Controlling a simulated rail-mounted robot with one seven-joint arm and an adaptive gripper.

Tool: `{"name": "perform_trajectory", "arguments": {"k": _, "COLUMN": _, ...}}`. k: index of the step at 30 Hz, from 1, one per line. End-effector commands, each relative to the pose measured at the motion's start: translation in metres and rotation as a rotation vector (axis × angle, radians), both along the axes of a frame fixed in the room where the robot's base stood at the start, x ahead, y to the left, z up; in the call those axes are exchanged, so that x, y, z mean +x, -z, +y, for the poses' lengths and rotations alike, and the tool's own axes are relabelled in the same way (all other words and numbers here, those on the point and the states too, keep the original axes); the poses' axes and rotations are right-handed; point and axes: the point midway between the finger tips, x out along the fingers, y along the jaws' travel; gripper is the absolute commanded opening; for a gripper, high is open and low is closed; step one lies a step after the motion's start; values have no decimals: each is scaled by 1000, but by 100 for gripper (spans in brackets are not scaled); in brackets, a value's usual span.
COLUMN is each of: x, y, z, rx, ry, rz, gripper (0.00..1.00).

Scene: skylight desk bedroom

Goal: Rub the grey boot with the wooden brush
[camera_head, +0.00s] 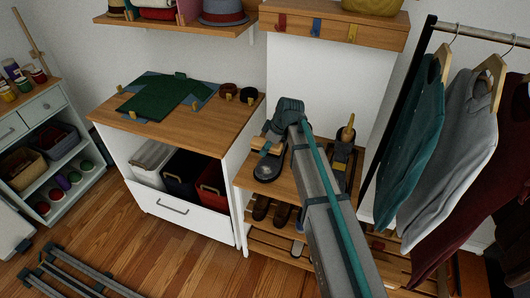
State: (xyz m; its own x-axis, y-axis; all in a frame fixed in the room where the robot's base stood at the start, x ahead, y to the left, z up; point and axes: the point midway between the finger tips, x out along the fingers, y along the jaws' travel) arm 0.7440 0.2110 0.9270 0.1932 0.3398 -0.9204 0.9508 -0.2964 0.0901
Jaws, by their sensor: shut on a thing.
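The grey boot (267,171) stands on the upper board of the wooden shoe rack; its dark toe shows, and my gripper and arm hide much of the rest. My gripper (269,137) is over the boot, pointing down, shut on the wooden brush (263,146). Only a small light-brown part of the brush shows, close against the boot's upper. I cannot tell for sure whether they touch.
Another dark boot (341,155) with a yellowish item above it stands right of my arm. The shoe rack (246,177) holds more shoes below. A wooden-topped cabinet (183,128) stands left, and hanging clothes (462,125) crowd the right.

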Motion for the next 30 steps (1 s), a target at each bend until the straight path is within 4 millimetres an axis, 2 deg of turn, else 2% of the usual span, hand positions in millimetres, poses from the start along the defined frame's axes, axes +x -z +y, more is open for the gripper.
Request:
{"name": "perform_trajectory", "arguments": {"k": 2, "x": 4, "y": -6, "z": -5, "rx": 0, "ry": 6, "rz": 1, "gripper": 18}}
{"name": "perform_trajectory", "arguments": {"k": 8, "x": 11, "y": 2, "z": -15, "rx": 1, "ry": 18, "rz": 0, "gripper": 18}}
{"name": "perform_trajectory", "arguments": {"k": 30, "x": 11, "y": 67, "z": -14, "rx": 0, "ry": 17, "rz": -1, "gripper": 18}}
